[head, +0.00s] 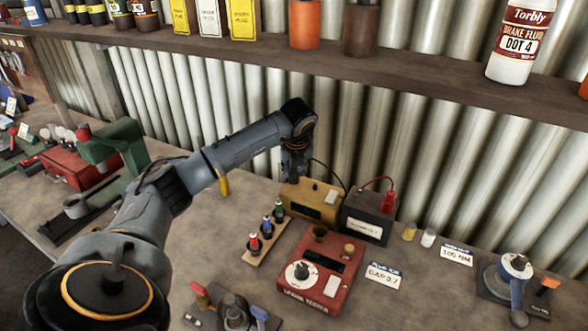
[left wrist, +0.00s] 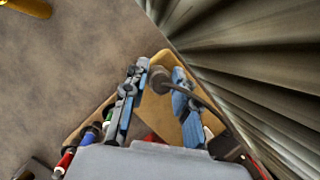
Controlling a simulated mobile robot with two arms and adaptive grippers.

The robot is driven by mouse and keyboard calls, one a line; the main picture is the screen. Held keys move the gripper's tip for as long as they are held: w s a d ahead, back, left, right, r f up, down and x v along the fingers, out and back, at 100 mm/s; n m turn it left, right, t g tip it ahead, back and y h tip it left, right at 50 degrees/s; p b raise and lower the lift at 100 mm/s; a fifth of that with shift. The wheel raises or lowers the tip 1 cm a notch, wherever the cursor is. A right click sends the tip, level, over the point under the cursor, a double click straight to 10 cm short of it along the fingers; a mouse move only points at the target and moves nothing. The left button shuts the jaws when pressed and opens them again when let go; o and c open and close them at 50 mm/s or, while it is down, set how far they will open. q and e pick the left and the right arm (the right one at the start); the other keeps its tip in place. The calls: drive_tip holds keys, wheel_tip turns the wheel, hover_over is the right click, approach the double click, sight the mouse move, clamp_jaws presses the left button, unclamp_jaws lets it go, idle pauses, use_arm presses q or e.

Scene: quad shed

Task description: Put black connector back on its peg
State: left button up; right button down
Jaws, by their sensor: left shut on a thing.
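My left gripper (head: 294,172) is over the yellow box (head: 312,205) at the back of the bench. In the left wrist view the left gripper (left wrist: 158,92) has its blue-padded fingers on either side of the black connector (left wrist: 160,78), holding it above the tan top of the box (left wrist: 155,125). A black cable runs from the connector toward the dark battery (head: 368,218). In the head view the gripper hides the connector. I cannot make out its peg. My right gripper is not in view.
A red connector (head: 389,203) with a red cable stands on the battery. A wooden rack (head: 262,243) of small coloured bottles and a red tester (head: 318,270) are in front. The corrugated wall (head: 240,110) is close behind; a shelf (head: 340,57) hangs above.

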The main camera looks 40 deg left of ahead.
use_arm(q)
drive_tip(key=o, duration=1.5)
drive_tip(key=shift+r, duration=0.1)
drive_tip(key=shift+r+p, duration=0.5)
drive_tip(key=shift+r, duration=0.2)
drive_tip(key=shift+r+p, duration=1.65)
drive_tip(key=shift+r, duration=1.1)
